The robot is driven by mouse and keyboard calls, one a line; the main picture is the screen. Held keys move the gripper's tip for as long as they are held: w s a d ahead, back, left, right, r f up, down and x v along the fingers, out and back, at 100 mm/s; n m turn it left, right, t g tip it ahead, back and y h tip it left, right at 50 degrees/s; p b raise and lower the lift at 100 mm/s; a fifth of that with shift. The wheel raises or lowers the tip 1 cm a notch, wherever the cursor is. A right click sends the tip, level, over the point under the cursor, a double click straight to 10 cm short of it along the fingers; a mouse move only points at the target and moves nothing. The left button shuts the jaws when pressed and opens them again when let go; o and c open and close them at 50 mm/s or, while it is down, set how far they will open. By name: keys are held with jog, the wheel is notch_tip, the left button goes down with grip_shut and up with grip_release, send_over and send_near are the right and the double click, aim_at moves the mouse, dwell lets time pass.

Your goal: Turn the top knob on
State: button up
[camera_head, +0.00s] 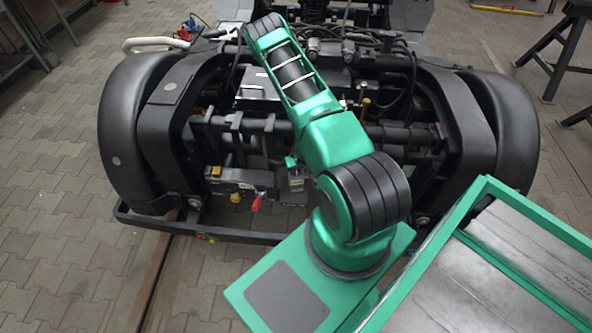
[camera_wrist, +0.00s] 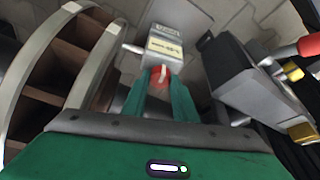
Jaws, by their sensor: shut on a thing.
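In the wrist view my gripper (camera_wrist: 161,92) has its two green fingers closed around a small red knob (camera_wrist: 161,77) with a pale bar across its face. The knob is on a grey box (camera_wrist: 178,57) with a yellowish label, just beyond the fingertips. The fingers hide the sides of the knob. In the head view the grey box (camera_head: 297,186) hangs at the front of the bogie, left of my arm's base. Only a small green part of my gripper (camera_head: 291,162) shows above it, and the knob cannot be made out.
A larger grey unit (camera_head: 245,181) with a red handle (camera_head: 257,203) and yellow knobs sits just left of the box; in the wrist view it is close on the right (camera_wrist: 245,80). Black bogie frames (camera_head: 165,120) curve around both sides. Paved floor (camera_head: 60,230) is clear at left.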

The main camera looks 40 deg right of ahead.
dwell(0.4)
jog(key=o, duration=1.1)
jog(key=v, duration=1)
jog(key=shift+s+r, duration=0.15)
jog(key=shift+r, duration=0.25)
